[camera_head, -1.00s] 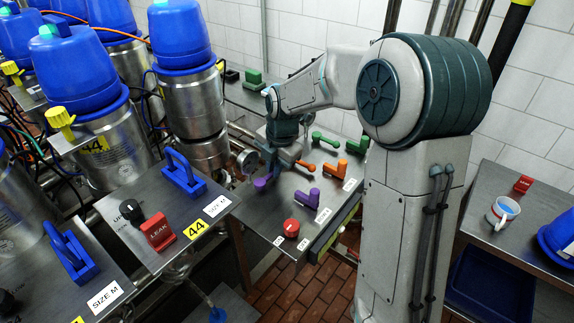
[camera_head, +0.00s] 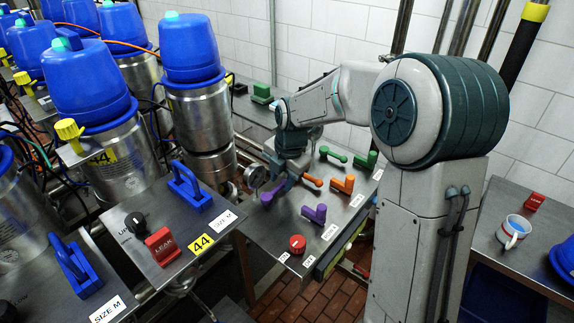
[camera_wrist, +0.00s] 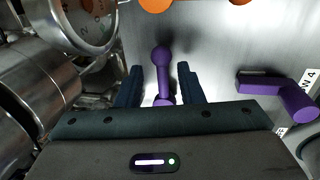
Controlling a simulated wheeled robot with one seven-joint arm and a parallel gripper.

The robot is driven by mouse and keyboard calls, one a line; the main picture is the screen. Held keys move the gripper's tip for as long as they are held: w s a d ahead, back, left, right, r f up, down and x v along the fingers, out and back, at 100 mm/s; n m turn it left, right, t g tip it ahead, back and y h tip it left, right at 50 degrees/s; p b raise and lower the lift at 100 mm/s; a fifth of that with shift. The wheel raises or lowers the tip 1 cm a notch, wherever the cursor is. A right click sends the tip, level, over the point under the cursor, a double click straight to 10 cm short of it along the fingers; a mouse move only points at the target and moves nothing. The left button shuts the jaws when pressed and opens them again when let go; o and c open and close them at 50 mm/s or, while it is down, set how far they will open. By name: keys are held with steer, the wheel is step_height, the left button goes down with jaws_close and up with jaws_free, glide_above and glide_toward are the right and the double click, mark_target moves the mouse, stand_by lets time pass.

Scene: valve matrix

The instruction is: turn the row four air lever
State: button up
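Two purple levers stand in the row whose partly cut label in the wrist view ends in "4". The left one is a ball-ended purple lever (camera_wrist: 162,62), also in the head view (camera_head: 268,197). The right one is a blocky purple lever (camera_wrist: 280,92), also in the head view (camera_head: 315,213). My gripper (camera_wrist: 160,72) is open, its dark fingers on either side of the ball-ended lever, with gaps visible on both sides. The lever's lower end is hidden by the gripper body. In the head view my gripper (camera_head: 284,184) is low beside this lever.
Orange levers (camera_head: 343,184) and green levers (camera_head: 333,154) stand farther back on the same panel. A red knob (camera_head: 297,244) is at its front. A round gauge (camera_wrist: 88,22) and metal pipes lie close to the left of my gripper.

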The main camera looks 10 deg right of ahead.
step_height(320, 180, up, 13)
steer(key=s+d+b, duration=0.1)
steer(key=d, duration=0.1)
steer(key=shift+s+d, duration=0.3)
steer(key=shift+s, duration=0.05)
steer(key=s+d+f+m, duration=0.2)
steer(key=s+m, duration=0.5)
steer(key=m, duration=0.2)
steer(key=s+d+f+m+t+h, duration=0.1)
steer(key=s+d+f+m, duration=0.1)
steer(key=s+m, duration=0.6)
steer(key=s+d+f+m+t, duration=0.1)
steer(key=s+d+f+m, duration=0.1)
steer(key=s+m, duration=0.6)
steer(key=shift+s+d+f+m+h, duration=0.25)
steer(key=shift+d+f+m+h, duration=0.15)
steer(key=shift+m, duration=0.6)
